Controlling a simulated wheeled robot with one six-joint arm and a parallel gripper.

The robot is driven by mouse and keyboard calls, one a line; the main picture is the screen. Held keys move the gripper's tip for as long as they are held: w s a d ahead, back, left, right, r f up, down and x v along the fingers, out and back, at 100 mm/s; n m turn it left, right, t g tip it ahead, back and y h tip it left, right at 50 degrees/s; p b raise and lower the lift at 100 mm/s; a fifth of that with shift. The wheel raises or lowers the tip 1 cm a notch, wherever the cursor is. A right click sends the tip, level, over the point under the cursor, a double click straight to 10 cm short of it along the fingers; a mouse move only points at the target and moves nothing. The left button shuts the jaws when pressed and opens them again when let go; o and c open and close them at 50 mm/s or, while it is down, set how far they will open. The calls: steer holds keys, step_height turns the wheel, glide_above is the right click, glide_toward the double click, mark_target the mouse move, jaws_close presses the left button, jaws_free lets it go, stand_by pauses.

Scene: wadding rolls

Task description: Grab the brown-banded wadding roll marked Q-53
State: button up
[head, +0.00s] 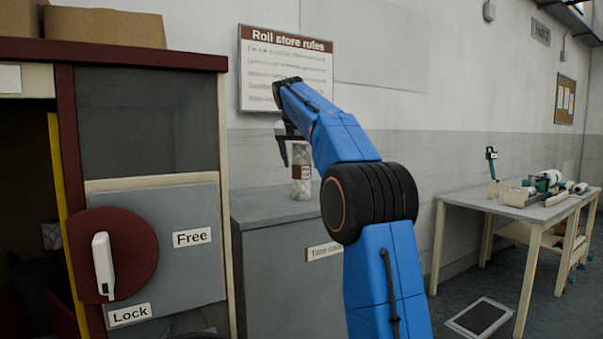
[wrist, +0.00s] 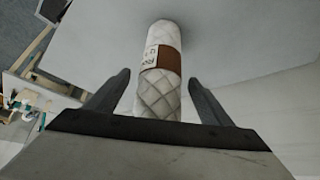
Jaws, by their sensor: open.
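A white quilted wadding roll (head: 301,172) with a brown band stands upright on the grey cabinet. In the wrist view the roll (wrist: 158,95) lies between the two dark fingers of my gripper (wrist: 158,78), with a visible gap on each side. Its label is partly turned and too small to read for certain, so I cannot confirm Q-53. In the head view my gripper (head: 284,157) is at the roll's upper left, fingers open and pointing down. The gripper hides part of the roll's top.
The grey cabinet (head: 270,255) has free top around the roll. A cluttered table (head: 480,203) is at right. A rules sign (head: 287,70) hangs behind.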

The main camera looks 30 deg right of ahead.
steer(key=x, duration=0.2)
steer(key=shift+w+d+f, duration=0.1)
steer(key=shift+w+f, duration=0.05)
steer(key=shift+f, duration=0.1)
steer(key=c, duration=1.1)
steer(key=shift+c, duration=0.2)
steer(key=shift+r, duration=0.1)
step_height(320, 180, up, 9)
steer(key=shift+w+f, duration=0.1)
steer(key=shift+w, duration=0.05)
steer(key=shift+r, duration=0.45)
